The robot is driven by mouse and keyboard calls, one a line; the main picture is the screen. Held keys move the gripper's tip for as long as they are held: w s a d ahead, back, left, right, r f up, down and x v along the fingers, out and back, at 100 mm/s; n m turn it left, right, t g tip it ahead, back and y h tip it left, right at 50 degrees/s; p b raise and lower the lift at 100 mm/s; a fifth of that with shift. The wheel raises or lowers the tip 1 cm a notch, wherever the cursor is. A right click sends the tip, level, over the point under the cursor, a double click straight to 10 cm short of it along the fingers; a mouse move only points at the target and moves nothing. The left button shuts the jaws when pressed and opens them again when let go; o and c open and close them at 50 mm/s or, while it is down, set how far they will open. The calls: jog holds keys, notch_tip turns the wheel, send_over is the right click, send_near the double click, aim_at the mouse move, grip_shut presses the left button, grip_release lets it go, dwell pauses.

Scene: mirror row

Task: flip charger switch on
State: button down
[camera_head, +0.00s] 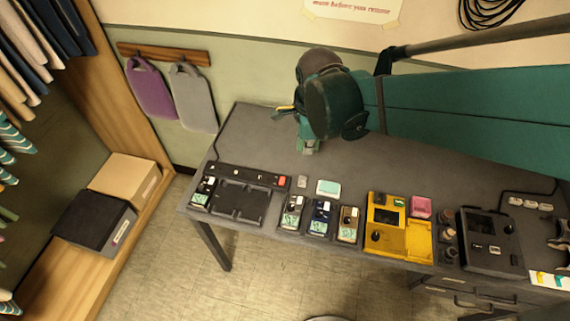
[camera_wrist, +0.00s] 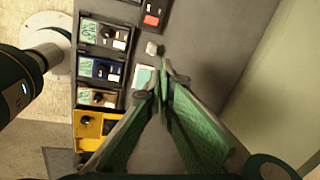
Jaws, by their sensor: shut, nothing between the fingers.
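A black strip (camera_head: 235,175) lies along the left part of the grey desk, behind a black charger tray (camera_head: 238,203). A red switch (camera_head: 282,181) sits at the strip's right end; it also shows at the top of the wrist view (camera_wrist: 152,20). Whether the switch is on or off is too small to tell. My gripper (camera_head: 309,147) is behind and a little right of the switch, apart from it. In the wrist view my gripper (camera_wrist: 165,72) has its green-padded fingers together at the tips, with nothing held.
A small pale block (camera_head: 302,182) and a white-and-teal box (camera_head: 327,187) lie right of the switch. Handheld devices (camera_head: 320,216) stand along the front edge. A yellow unit (camera_head: 418,238) and a black unit (camera_head: 492,258) are farther right. The desk's back left is clear.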

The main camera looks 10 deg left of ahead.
aim_at(283, 178)
jog(key=a+f+m+p, duration=0.1)
jog(key=a+f+m, duration=0.2)
jog(key=a, duration=0.4)
jog(key=shift+s+a+g+h, duration=0.3)
jog(key=shift+s+g, duration=0.1)
jog(key=shift+w+f+b, duration=0.3)
jog(key=shift+f+b, duration=0.2)
jog(key=shift+f, duration=1.8)
jog(key=shift+w+f+b, duration=0.35)
jog(key=shift+f+b, duration=0.1)
jog(key=shift+f, duration=1.85)
jog(key=shift+w+f+b, duration=0.3)
jog(key=shift+f+b, duration=0.2)
jog(key=shift+f, duration=1.8)
jog(key=shift+w+f, duration=0.1)
jog(key=shift+w+f+g+b, duration=0.15)
jog(key=shift+f+g+b, duration=0.2)
jog(key=shift+g, duration=0.15)
jog(key=shift+r, duration=0.1)
jog(key=shift+s, duration=0.3)
jog(key=shift+s+r, duration=0.2)
jog(key=shift+s, duration=0.3)
